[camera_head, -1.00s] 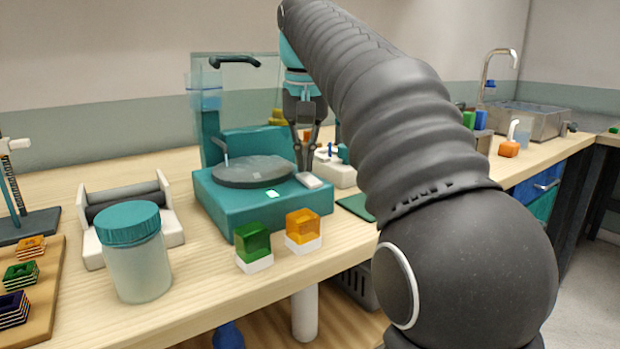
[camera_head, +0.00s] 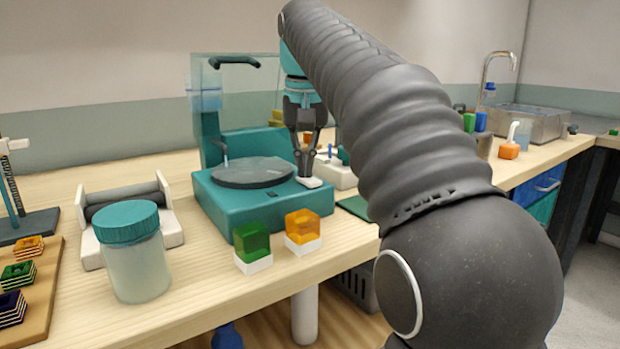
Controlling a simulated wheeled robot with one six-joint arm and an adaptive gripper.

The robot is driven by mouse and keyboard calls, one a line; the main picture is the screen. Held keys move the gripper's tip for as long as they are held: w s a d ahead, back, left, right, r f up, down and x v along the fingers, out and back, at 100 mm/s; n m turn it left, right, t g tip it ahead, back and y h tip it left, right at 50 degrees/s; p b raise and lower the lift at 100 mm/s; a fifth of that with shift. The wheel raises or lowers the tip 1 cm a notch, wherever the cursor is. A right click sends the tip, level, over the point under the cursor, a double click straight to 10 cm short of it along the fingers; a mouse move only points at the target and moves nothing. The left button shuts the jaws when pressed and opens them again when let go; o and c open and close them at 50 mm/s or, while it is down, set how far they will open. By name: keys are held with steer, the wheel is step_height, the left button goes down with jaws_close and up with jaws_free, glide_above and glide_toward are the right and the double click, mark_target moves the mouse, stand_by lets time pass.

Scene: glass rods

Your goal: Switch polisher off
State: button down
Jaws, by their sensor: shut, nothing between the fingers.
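The polisher (camera_head: 235,208) is a teal machine on the wooden bench, with a flat grey round disc (camera_head: 252,172) on top and a raised clear cover behind. A white switch (camera_head: 311,183) sits at its right rear corner. My gripper (camera_head: 304,173) points down, shut and empty, with its fingertips at the switch. They appear to touch it, but the exact contact is too small to tell. No lit indicator shows on the polisher's top front.
A green block (camera_head: 251,241) and an orange block (camera_head: 302,227) on white bases stand just in front of the polisher. A teal-lidded jar (camera_head: 136,262) and a roller stand (camera_head: 98,212) are at left. A small white device (camera_head: 340,172) stands behind right.

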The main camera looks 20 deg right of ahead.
steer(key=shift+r+p, duration=1.3)
steer(key=shift+p, duration=0.15)
steer(key=shift+r, duration=2.15)
